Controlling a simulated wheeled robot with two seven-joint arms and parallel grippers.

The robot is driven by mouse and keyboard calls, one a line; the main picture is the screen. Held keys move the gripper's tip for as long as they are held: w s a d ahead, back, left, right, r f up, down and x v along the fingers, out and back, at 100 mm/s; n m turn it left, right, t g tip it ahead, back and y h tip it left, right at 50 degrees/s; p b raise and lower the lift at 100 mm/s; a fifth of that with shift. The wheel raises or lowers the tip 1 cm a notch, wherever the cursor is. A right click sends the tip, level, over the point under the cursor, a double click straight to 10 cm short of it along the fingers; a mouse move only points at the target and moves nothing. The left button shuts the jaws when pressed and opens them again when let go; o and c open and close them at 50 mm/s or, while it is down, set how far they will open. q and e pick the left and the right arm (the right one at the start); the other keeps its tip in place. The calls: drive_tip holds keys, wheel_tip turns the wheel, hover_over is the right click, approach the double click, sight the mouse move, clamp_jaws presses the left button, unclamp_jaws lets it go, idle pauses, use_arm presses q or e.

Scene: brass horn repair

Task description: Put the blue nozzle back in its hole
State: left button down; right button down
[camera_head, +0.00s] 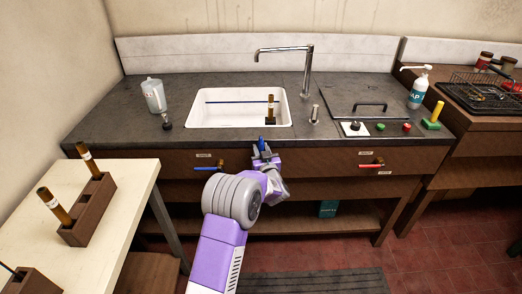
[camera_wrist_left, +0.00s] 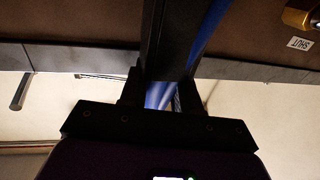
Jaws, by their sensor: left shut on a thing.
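My left gripper (camera_head: 264,154) is in front of the counter's front edge, below the sink. It is shut on a slim blue thing, which I take to be the blue nozzle (camera_head: 262,143), sticking up above the fingers. In the left wrist view a blue strip of the nozzle (camera_wrist_left: 212,25) shows beside the dark fingers, and more blue shows between them near the gripper body. Its lower end is hidden by the gripper. I cannot tell which opening is its hole. My right gripper is not in view.
The sink (camera_head: 238,120) holds a dark block with a brown tube. Blue (camera_head: 207,168) and red (camera_head: 371,165) handles stick out from the drawer front. A jug (camera_head: 154,95) and soap bottle (camera_head: 419,90) stand on the counter (camera_head: 110,105).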

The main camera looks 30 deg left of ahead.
sight(262, 142)
use_arm(q)
drive_tip(key=shift+f, duration=0.25)
drive_tip(key=shift+r, duration=0.2)
drive_tip(key=shift+r+p, duration=1.7)
drive_tip(key=shift+r, duration=0.7)
drive_tip(key=shift+f, duration=0.2)
idle(0.4)
drive_tip(key=shift+f+b, duration=0.35)
drive_tip(key=shift+b, duration=0.15)
drive_tip(key=shift+f+b, duration=1.45)
drive_tip(key=shift+f, duration=0.5)
drive_tip(key=c, duration=0.7)
unclamp_jaws()
drive_tip(key=shift+f, duration=0.1)
drive_tip(key=shift+c, duration=0.2)
drive_tip(key=shift+s+f, duration=0.1)
